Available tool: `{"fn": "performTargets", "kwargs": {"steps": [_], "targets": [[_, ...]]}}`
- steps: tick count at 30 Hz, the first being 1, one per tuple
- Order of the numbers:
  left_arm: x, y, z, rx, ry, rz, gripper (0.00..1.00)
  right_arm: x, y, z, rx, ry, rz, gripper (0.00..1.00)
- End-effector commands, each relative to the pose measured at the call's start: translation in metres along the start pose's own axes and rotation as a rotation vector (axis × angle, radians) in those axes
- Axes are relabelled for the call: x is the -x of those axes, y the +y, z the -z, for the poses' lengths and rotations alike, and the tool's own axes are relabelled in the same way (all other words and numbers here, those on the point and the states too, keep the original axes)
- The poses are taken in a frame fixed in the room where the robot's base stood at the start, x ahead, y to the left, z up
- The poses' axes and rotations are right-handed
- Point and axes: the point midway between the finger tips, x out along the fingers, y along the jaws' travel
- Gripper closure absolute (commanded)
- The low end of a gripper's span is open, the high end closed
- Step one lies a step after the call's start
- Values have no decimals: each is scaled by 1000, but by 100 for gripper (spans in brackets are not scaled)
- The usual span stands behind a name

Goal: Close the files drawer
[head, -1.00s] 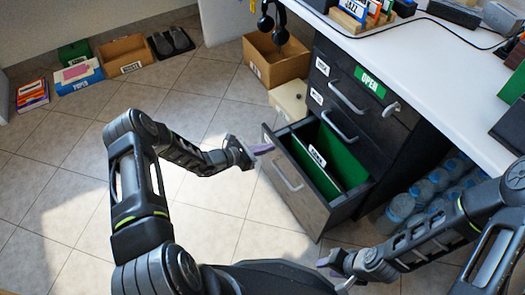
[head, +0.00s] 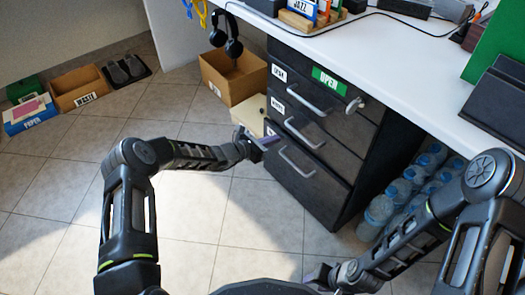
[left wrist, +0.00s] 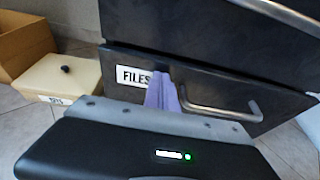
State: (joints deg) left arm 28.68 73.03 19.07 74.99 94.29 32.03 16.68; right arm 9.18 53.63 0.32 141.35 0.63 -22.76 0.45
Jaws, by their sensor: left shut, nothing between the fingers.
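The files drawer (head: 318,190) is the bottom drawer of the dark cabinet under the desk. Its front looks about flush with the drawers above, and no interior shows. Its FILES label (left wrist: 133,76) and bar handle (left wrist: 222,112) show in the left wrist view. My left gripper (head: 268,142) is shut and empty, with its purple fingertips (left wrist: 163,92) at the drawer front between label and handle. I cannot tell whether they touch it. My right gripper (head: 318,278) is low at the bottom edge, away from the cabinet; its jaw opening is unclear.
A cream box (head: 250,112) and an open cardboard box (head: 236,78) stand left of the cabinet. Water bottles (head: 385,210) stand to its right. The white desk (head: 390,50) overhangs it. The tiled floor (head: 230,220) in front is clear.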

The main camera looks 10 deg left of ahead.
Motion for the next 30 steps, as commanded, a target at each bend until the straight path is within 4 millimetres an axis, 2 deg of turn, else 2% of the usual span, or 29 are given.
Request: {"fn": "performTargets", "kwargs": {"steps": [3,9,23,30], "targets": [[-12,-1,-2,-2,-1,1,100,-10,3,1,0,4,0,64],[-21,0,-7,-1,-1,0,100,-14,4,2,0,8,0,64],[-24,0,-12,1,-6,-2,100,-14,4,2,0,9,0,64],[-15,5,-10,-1,-5,0,100,-11,3,2,0,8,0,64]]}}
